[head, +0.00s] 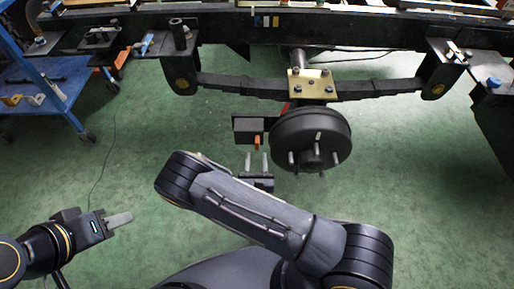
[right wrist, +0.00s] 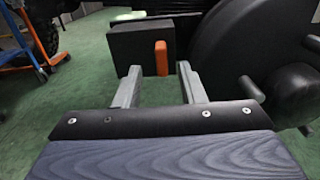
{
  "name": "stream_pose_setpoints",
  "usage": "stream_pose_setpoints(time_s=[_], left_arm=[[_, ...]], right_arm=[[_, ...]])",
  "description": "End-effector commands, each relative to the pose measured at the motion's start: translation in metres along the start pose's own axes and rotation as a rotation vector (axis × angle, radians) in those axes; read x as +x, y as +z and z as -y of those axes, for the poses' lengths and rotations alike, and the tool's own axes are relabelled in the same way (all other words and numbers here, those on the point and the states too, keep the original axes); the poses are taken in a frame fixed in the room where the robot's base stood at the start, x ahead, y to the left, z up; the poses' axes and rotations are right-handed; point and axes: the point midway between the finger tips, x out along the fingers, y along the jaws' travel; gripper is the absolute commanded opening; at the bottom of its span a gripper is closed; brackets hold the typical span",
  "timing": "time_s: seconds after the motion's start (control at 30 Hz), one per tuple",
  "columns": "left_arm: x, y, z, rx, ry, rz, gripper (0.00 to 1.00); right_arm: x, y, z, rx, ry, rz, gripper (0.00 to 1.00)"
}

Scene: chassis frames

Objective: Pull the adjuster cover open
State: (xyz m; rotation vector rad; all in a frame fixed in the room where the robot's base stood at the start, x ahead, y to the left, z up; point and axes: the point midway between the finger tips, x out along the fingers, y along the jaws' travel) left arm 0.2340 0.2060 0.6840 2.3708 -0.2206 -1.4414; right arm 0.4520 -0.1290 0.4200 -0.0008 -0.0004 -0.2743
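A black box (head: 243,125) sits beside the round black drum (head: 305,135), with an orange tab (head: 257,142) on its near side. I take the box and tab to be the adjuster cover; the box looks closed. In the right wrist view the orange tab (right wrist: 161,58) stands upright on the box's (right wrist: 130,47) face, between the fingers in the picture. My right gripper (head: 256,157) is open and empty, just short of the tab with its fingers pointing at it. My left gripper (head: 120,218) is far off at the lower left; its finger gap is not visible.
A leaf spring (head: 375,89) and a black frame rail (head: 330,30) run above the drum. Studs stick out of the drum, right of my right gripper. A blue cart (head: 45,80) stands at the far left. The green floor (head: 140,150) between is clear apart from a thin cable.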

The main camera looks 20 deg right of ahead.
Motion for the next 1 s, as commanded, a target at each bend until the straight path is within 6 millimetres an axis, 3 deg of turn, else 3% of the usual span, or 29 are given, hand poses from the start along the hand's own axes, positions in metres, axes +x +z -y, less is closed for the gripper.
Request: stream_pose_setpoints(time_s=[0.3,0.7,1.0], left_arm=[[0.011,0.005,0.005,0.0,0.0,0.0,0.36],[0.012,0.006,0.005,0.0,0.0,0.0,0.36],[0.012,0.006,0.005,0.0,0.0,0.0,0.36]], right_arm=[[0.049,-0.001,0.001,0.003,-0.006,0.002,0.36],[0.06,0.001,0.002,0.001,-0.006,0.0,0.36],[0.06,0.001,0.002,0.001,-0.006,0.0,0.0]])
